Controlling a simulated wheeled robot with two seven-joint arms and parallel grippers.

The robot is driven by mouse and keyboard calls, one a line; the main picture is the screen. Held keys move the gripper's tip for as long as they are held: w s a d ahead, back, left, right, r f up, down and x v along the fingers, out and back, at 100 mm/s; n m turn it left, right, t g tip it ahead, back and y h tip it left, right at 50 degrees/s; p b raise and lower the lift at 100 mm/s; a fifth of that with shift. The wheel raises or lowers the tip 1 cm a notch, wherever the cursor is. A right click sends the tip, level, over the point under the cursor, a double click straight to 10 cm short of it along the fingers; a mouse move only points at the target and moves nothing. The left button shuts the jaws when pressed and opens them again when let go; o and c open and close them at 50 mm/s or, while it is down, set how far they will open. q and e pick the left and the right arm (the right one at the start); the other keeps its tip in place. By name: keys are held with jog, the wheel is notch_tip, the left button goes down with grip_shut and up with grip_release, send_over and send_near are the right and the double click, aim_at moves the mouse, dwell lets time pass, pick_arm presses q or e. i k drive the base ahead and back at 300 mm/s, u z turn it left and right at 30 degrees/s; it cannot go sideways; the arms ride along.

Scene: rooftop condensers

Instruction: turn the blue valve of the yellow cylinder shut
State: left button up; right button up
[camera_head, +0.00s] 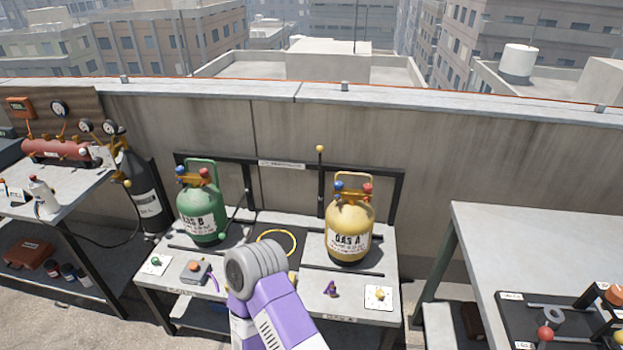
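The yellow cylinder (349,243), labelled GAS A, stands upright on the right part of the middle bench. Its blue valve (338,187) is the left of two knobs on top, under the handle; the red valve (367,188) is on the right. How far the blue valve is turned cannot be told. A purple and white arm link of mine with a grey ribbed round end rises from the bottom centre, in front of the bench and left of the yellow cylinder. No gripper fingers show in the head view.
A green cylinder (202,216), labelled GAS B, with its own blue and red knobs stands left on the middle bench (310,310). A yellow hose ring (277,236) lies between the cylinders. A black frame and concrete wall stand behind. Other benches stand left and right.

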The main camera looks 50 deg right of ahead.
aim_at(337, 186)
jog(key=z, duration=0.5)
jog(key=i, duration=0.8)
jog(key=z, duration=0.8)
